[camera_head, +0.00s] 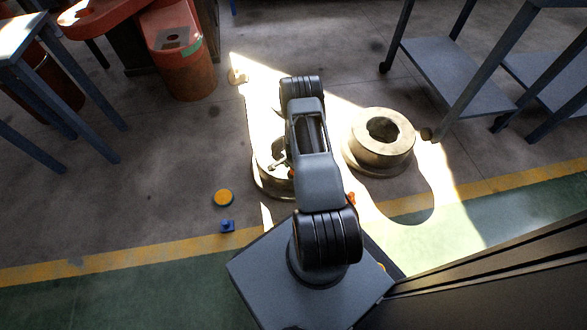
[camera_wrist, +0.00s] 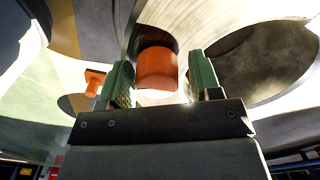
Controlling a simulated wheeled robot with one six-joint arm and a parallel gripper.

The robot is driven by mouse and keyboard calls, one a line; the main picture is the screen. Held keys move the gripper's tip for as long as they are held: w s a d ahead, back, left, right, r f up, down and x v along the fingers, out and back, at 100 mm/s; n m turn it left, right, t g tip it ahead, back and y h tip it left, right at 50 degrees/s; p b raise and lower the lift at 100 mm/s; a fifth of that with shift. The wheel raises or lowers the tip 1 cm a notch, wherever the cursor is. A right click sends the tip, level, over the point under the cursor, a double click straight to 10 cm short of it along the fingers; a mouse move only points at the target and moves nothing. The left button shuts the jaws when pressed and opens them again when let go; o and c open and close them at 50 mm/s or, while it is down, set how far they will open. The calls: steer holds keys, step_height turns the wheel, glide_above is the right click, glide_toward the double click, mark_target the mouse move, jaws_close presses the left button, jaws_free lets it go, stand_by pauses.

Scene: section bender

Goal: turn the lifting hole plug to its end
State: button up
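An orange cylindrical plug (camera_wrist: 157,66), seemingly the lifting hole plug, shows in the wrist view against a pale curved metal surface. My gripper (camera_wrist: 160,75) has its two green-padded fingers on either side of the plug. The fingers stand apart, with a visible gap on each side, so it is open and not clamped. The plug's far end and any hole around it are hidden. In the head view my arm covers the work spot, and I cannot make out the plug or the fingertips clearly there.
A metal ring (camera_head: 396,151) stands right of my arm; another (camera_head: 262,184) is partly hidden behind it. A smaller orange piece (camera_wrist: 95,80) shows left of my fingers. A yellow disc (camera_head: 223,197) and blue block (camera_head: 227,226) lie left. A shelf cart (camera_head: 455,75) stands right.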

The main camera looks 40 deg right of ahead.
steer(key=shift+o, duration=0.8)
steer(key=shift+s+d, duration=0.1)
steer(key=shift+d, duration=0.05)
step_height(320, 180, up, 14)
steer(key=p, duration=0.5)
steer(key=shift+f, duration=0.1)
